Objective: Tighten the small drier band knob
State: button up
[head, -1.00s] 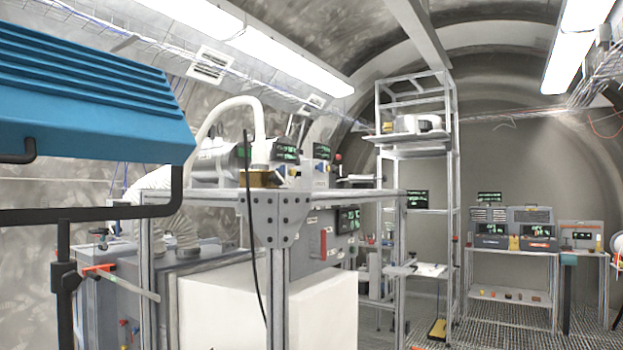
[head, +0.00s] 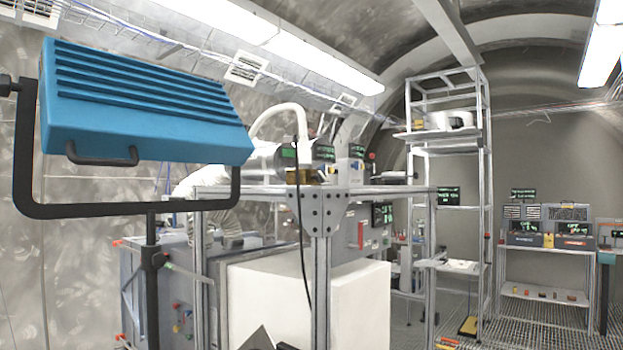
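I cannot make out the small drier band knob in the head view. A silver cylindrical unit (head: 265,158) with a white hose (head: 300,122) stands on the aluminium frame (head: 322,212); I cannot tell whether it is the drier. My gripper is not in view. A dark grey pointed shape (head: 257,339) shows at the bottom edge, too little of it to identify.
A blue floodlight (head: 145,105) on a black stand (head: 151,265) is close at the left. A large white block (head: 352,300) sits under the frame. A tall rack (head: 482,185) and a bench with instruments (head: 545,292) stand farther right. Grated floor (head: 512,333) shows between them.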

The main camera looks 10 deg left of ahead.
aim_at(321, 177)
jog(key=u, duration=0.25)
jog(key=i, duration=1)
